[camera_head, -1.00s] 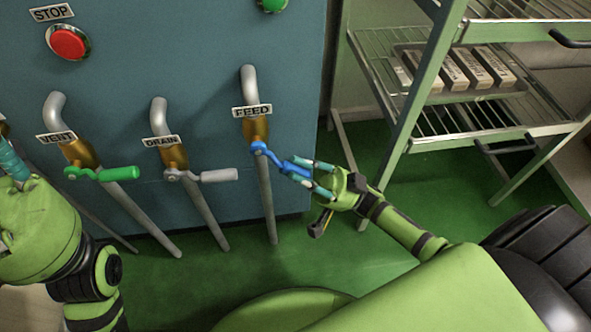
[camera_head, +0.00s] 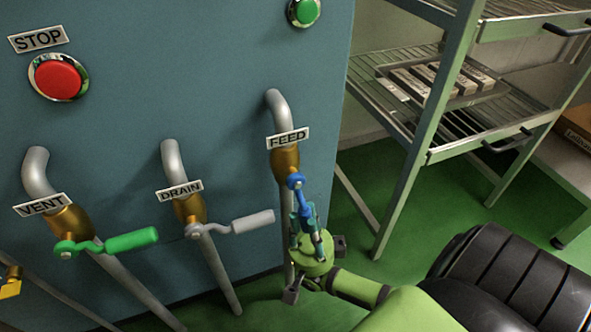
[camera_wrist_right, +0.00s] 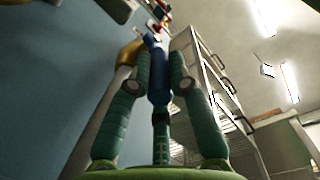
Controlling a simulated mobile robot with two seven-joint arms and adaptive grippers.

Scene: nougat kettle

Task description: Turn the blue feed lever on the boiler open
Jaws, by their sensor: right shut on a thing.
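The blue feed lever (camera_head: 297,184) sits on the brass valve (camera_head: 285,161) under the FEED label (camera_head: 288,138) on the boiler (camera_head: 210,70). Its handle points downward, roughly along the pipe below the valve. My right gripper (camera_head: 303,220) is shut on this handle from below and hides much of it. My left gripper is not in view.
The drain lever (camera_head: 240,223), grey, and the vent lever (camera_head: 110,244), green, point right, left of the feed valve. A red STOP button (camera_head: 58,78) and a green button (camera_head: 305,11) are above. A wire rack (camera_head: 432,150) stands at the right.

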